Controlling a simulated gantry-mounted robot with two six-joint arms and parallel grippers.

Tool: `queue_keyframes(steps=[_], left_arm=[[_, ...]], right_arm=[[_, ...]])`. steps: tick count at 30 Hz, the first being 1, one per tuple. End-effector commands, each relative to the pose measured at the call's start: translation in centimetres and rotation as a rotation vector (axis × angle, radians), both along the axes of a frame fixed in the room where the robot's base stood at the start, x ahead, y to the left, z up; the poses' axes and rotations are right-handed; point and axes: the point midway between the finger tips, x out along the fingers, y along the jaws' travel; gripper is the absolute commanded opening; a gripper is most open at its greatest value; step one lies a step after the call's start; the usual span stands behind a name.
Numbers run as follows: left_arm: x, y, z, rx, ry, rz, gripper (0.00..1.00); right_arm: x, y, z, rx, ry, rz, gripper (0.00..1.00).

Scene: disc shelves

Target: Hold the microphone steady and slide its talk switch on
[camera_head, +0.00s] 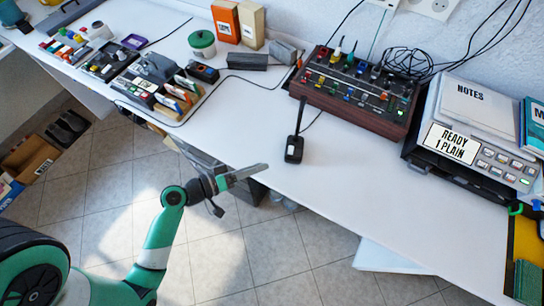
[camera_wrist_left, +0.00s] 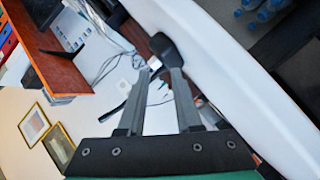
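The microphone (camera_head: 294,148) stands on the white desk near its front edge, with a black base, a small white label and a thin dark stem rising from it. In the left wrist view a black body with a white patch, apparently the microphone (camera_wrist_left: 166,47), lies just beyond the fingertips. My left gripper (camera_head: 246,175) is left of the microphone, at the desk's front edge, apart from it. In the left wrist view my left gripper (camera_wrist_left: 162,74) has its fingers spread with nothing between them. The talk switch cannot be made out. My right gripper is not in view.
A mixer (camera_head: 358,92) with knobs and cables stands behind the microphone. A device with a "READY 1 PLAIN" display (camera_head: 451,143) is at right. A green-lidded jar (camera_head: 202,43), boxes and small racks fill the back left. The desk around the microphone is clear.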

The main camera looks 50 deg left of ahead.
Motion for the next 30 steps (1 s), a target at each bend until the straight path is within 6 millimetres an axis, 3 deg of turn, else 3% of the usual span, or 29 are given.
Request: queue_keyframes(steps=[3, 15, 27, 30], left_arm=[[2.0, -0.6, -0.7, 0.003, -0.005, -0.009, 0.33], [9.3, -1.6, -2.3, 0.003, -0.004, -0.003, 0.33], [10.3, -1.8, -2.5, 0.003, 0.0, -0.002, 0.37], [10.2, -1.8, -2.5, 0.003, 0.0, -0.002, 0.19]], right_arm=[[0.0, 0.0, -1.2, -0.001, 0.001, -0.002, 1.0], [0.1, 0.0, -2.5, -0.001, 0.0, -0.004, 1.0], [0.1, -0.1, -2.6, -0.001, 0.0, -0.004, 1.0], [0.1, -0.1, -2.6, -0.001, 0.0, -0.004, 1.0]])
